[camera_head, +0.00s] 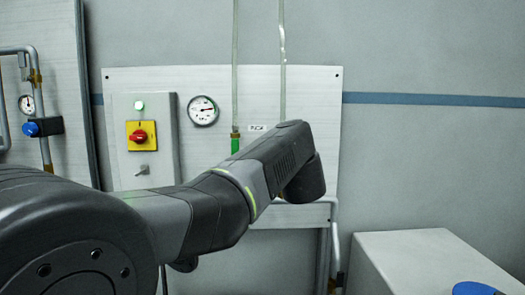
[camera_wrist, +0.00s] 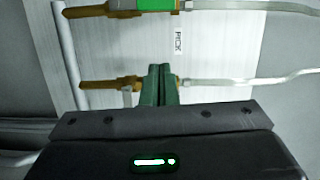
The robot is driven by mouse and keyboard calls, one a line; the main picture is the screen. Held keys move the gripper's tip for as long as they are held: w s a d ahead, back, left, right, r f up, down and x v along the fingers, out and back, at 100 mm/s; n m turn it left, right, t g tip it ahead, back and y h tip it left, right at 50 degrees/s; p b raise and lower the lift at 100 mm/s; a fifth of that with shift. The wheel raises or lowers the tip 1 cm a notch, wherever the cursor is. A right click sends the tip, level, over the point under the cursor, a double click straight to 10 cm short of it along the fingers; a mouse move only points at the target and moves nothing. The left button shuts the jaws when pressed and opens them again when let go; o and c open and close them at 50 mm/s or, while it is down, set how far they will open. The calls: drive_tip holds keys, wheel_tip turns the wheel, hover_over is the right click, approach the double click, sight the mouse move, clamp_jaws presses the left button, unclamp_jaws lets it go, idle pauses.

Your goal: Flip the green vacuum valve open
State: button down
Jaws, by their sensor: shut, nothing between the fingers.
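The green vacuum valve shows in the head view as a small green handle (camera_head: 235,146) on a brass fitting under the left clear tube. In the wrist view, a green part on a brass body (camera_wrist: 156,5) lies at the top edge, partly cut off. My gripper (camera_wrist: 160,68) has its two dark green fingers together and empty. They overlap a second line with a brass fitting (camera_wrist: 110,84) in the wrist view; whether they touch it I cannot tell. The arm hides the fingers in the head view.
A pale panel (camera_head: 325,100) carries a gauge (camera_head: 202,111), a red knob (camera_head: 139,136) on yellow and a small label (camera_head: 257,127). The label also shows in the wrist view (camera_wrist: 178,41). A grey box (camera_head: 430,255) stands at lower right. The wall at right is clear.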

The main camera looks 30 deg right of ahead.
drive_tip(key=shift+v, duration=1.2)
